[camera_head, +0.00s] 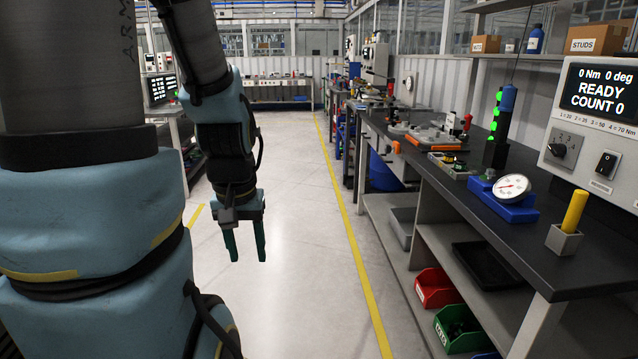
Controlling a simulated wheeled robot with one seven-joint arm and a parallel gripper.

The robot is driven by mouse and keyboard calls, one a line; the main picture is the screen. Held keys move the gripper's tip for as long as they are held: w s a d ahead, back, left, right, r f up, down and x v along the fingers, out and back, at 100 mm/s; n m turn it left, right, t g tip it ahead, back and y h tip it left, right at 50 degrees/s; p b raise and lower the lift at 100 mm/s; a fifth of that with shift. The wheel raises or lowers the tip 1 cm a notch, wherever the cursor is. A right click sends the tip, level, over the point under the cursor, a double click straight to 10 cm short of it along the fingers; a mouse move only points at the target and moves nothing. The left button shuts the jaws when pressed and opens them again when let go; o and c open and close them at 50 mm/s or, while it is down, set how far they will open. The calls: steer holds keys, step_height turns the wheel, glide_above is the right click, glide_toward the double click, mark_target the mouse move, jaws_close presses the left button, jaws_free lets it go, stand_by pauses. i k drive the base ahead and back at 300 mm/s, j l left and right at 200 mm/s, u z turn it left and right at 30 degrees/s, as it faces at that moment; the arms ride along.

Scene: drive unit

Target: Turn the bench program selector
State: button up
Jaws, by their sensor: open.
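The bench program selector (563,147) is a dark round knob on the white control unit (604,182) at the right, with numbers printed above it. I cannot read clearly which number it points to. The unit's screen (599,92) reads "0 Nm 0 deg READY COUNT 0", and a line below it lists programs and torque values. My gripper (245,243) hangs over the aisle floor at the left middle, fingers downward, open and empty. It is well to the left of the bench and far from the selector.
A black rocker switch (605,164) sits right of the selector. Red (436,288) and green bins (459,328) sit below. The aisle floor is clear.

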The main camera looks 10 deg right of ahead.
mark_target(560, 150)
steer(key=i, duration=1.95)
steer(key=i+z, duration=0.15)
steer(key=i, duration=0.35)
steer(key=i+j+z, duration=0.15)
steer(key=i, duration=0.4)
steer(key=i+j+z, duration=0.15)
steer(key=i, duration=0.35)
steer(key=i+j+z, duration=0.15)
steer(key=i, duration=0.35)
steer(key=j, duration=0.1)
